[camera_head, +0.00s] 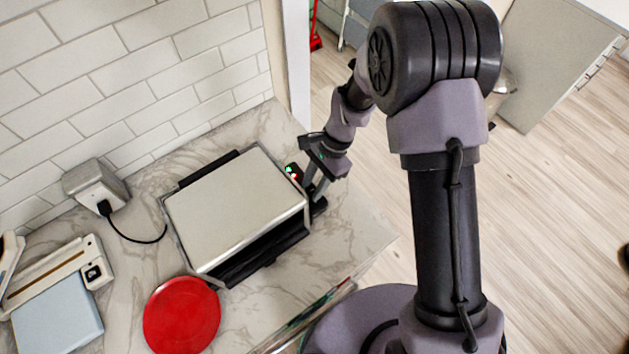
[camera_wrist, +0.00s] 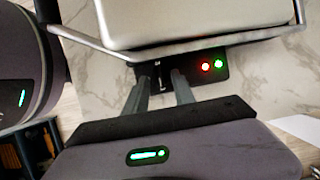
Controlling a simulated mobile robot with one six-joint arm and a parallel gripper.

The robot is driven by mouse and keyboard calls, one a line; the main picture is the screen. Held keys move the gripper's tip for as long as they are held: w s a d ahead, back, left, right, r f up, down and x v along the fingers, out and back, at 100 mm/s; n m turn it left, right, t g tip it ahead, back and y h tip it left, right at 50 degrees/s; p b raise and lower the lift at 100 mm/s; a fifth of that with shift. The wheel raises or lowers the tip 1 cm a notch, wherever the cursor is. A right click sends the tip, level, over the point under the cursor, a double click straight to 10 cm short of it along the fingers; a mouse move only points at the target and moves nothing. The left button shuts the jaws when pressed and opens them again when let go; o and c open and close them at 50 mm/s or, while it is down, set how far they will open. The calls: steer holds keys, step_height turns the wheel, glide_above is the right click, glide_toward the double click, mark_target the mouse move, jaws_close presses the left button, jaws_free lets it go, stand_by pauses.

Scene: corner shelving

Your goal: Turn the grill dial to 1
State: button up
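The grill (camera_head: 235,210) has a silver lid and a black base and stands on the marble counter. Its lid (camera_wrist: 170,20) also shows at the top of the wrist view. A black control panel (camera_wrist: 207,67) on its right side carries a red light (camera_wrist: 205,65) and a green light (camera_wrist: 218,63). My gripper (camera_head: 313,193) is beside this panel. In the wrist view my gripper (camera_wrist: 160,75) has its two fingers apart, with the tips over the panel's left part. The dial is not clearly visible; small pale marks show between the fingertips. Contact with the dial cannot be told.
A metal handle bar (camera_wrist: 110,42) runs around the lid close to my fingers. A red plate (camera_head: 182,316) lies in front of the grill. A wall socket box (camera_head: 95,186) with a black cord is at the left. Bare counter (camera_head: 352,235) lies right of the grill.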

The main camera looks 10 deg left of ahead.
steer(key=p+v, duration=0.2)
steer(key=v, duration=1.5)
steer(key=shift+d+r+p, duration=0.15)
steer(key=shift+r+p, duration=0.05)
steer(key=shift+p, duration=0.2)
